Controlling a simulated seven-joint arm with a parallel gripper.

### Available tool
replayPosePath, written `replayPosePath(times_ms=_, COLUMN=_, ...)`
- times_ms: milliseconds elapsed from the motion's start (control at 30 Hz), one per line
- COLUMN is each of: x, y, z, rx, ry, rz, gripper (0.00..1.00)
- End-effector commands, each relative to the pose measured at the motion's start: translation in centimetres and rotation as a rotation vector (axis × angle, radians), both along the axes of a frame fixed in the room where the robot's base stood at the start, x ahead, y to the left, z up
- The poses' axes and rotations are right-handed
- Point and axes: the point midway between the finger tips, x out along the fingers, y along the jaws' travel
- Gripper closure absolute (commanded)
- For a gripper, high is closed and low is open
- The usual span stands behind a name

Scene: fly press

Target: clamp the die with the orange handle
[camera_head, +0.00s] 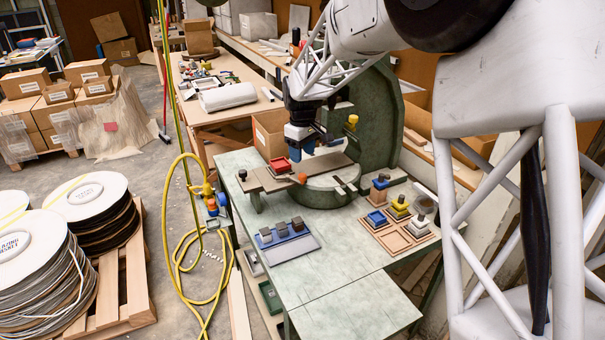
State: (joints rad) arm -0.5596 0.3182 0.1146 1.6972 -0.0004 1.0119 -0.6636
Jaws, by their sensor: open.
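The orange handle (301,177) is a small knob at the front of the press bed, near the round bolster (328,190). The green fly press (375,125) stands behind it. My gripper (301,153) hangs above and just behind the orange handle, its blue fingertips pointing down, open and with nothing seen between them. It appears apart from the handle. A red square piece (280,165) lies on the flat plate left of the handle. I cannot tell which piece is the die; the area under the ram is partly hidden by my arm and gripper.
A blue tray with grey blocks (286,234) lies at the front left of the green table (345,255). Wooden trays (391,236) with coloured stacked pieces stand at the right. A dark-knobbed lever (345,184) sticks out beside the bolster. The table's front is clear.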

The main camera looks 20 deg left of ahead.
Motion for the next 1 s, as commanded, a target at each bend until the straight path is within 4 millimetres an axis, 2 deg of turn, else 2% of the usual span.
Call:
replayPosePath(times_ms=467, x=0.0, y=0.0, z=-0.7, rx=0.000, ry=0.000, rz=-0.001, gripper=0.47)
replayPosePath(times_ms=1000, x=0.0, y=0.0, z=-6.5, rx=-0.001, ry=0.001, rz=-0.001, gripper=0.47)
